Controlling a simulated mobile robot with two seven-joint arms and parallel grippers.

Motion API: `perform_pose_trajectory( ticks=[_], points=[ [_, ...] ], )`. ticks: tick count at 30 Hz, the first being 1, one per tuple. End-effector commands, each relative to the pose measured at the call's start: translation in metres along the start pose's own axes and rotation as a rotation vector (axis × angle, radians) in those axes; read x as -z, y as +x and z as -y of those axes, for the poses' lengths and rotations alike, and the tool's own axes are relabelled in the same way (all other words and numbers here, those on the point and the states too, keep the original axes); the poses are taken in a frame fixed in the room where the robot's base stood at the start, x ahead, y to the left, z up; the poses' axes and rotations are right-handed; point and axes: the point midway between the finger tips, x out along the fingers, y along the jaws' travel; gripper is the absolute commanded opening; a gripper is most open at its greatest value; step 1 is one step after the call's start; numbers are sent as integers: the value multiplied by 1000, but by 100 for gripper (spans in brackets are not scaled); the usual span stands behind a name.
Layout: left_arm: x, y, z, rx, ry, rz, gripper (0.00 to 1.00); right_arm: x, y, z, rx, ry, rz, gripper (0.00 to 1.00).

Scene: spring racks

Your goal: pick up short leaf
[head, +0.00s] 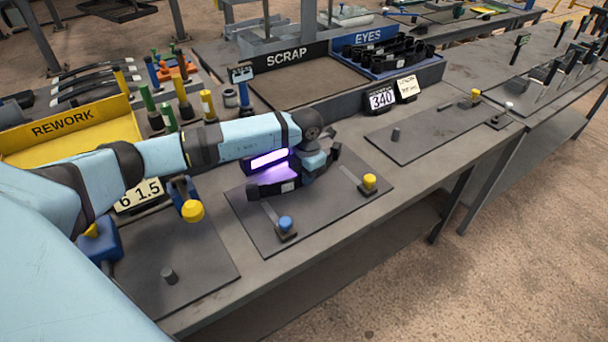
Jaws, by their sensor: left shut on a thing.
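My left gripper (308,172) reaches in from the left, over the middle dark plate (325,210). It is shut on a dark bar, which I take to be the short leaf (268,190). The leaf's near left end bears a small pale label, and its other end shows just right of the gripper. The gripper and wrist hide its middle. I cannot tell whether the leaf touches the plate or hangs just above it. A purple glow lies beside the gripper. My right gripper is not in view.
The plate carries a blue-capped post (285,225) and a yellow-capped post (370,182). A yellow REWORK bin (65,125) and several curved dark leaves (95,82) stand at left. The SCRAP tray (305,82), blue EYES bin (375,38) and 340 sign (382,98) stand behind.

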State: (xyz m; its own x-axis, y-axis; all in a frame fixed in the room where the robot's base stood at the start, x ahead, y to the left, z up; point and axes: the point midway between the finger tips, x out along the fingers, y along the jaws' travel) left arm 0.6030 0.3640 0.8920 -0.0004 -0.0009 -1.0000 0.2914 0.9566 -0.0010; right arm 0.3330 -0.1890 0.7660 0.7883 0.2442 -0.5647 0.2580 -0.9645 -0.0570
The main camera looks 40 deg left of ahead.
Motion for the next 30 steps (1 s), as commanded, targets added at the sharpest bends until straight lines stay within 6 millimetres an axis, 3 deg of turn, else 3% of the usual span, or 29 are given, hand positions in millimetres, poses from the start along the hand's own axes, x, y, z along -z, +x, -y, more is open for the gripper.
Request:
perform_pose_trajectory(
  ticks=[5,11,24,30],
  points=[
    [-1,-9,-2,-2,-2,3,0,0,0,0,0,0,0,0],
    [-1,-34,-2,-4,-3,5,0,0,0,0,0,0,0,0],
    [-1,-144,-1,-3,-1,8,0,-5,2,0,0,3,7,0],
    [-1,-180,-1,-2,-1,5,0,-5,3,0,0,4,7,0]
  ],
)
